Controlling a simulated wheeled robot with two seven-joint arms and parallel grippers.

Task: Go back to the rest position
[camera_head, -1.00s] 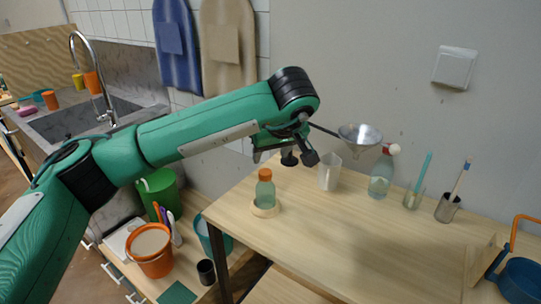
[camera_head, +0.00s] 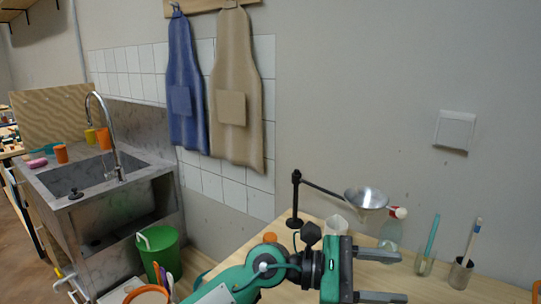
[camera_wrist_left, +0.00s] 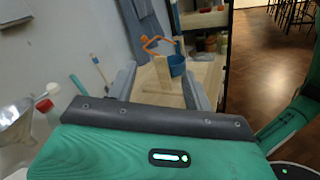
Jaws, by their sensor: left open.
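My left gripper (camera_head: 385,275) is at the bottom centre right of the head view, its fingers pointing right, open and empty, in front of the wooden table. The forearm comes up from the bottom edge. In the left wrist view the gripper's two fingers (camera_wrist_left: 160,85) stand apart with nothing held between them. Beyond them are a blue pot (camera_wrist_left: 177,66) and a wooden stand. My right gripper is in neither view.
The table holds a funnel (camera_head: 366,198) on a dark stand, a clear bottle (camera_head: 390,235), and cups with brushes (camera_head: 462,272). An orange cap (camera_head: 270,237) shows behind my arm. A sink (camera_head: 90,180) and green bucket (camera_head: 158,250) are left.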

